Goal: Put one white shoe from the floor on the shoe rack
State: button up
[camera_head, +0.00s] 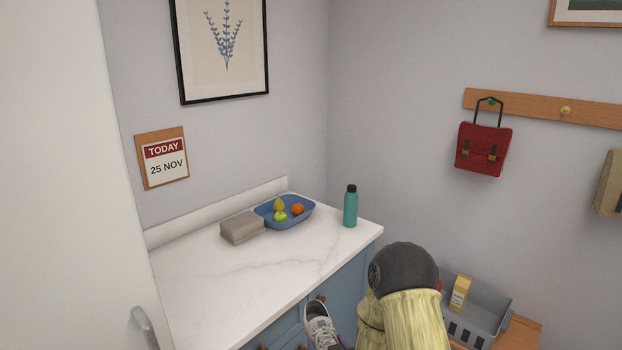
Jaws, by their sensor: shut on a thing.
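A white shoe (319,326) with grey parts shows at the bottom of the head view, in front of the blue cabinet and just left of my arm. Its toe or heel end points up and its lower part is cut off by the frame edge. My gripper is shut on the shoe; its fingers are mostly hidden by my arm and the frame edge. No shoe rack can be made out, and the floor is out of view.
The blue cabinet (345,292) has a white marble top (235,290) bearing a grey folded cloth (242,228), a blue fruit tray (292,222) and a teal bottle (350,208). A grey crate (493,308) stands on a wooden surface (522,336) at right. A red bag (484,150) hangs above.

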jog(key=s+d+f+m+h, duration=0.2)
jog(key=d+f+m+h, duration=0.1)
jog(key=d+f, duration=0.6)
jog(key=shift+s+d+f+h, duration=0.3)
jog(key=shift+s+d+h, duration=0.1)
jog(key=shift+d, duration=0.85)
jog(key=shift+w+d+r+p, duration=0.1)
jog(key=shift+r+p, duration=0.4)
jog(key=shift+f, duration=0.1)
jog(key=s+f, duration=0.4)
jog(key=f, duration=0.1)
jog(key=shift+s+f, duration=0.2)
jog(key=shift+s, duration=0.05)
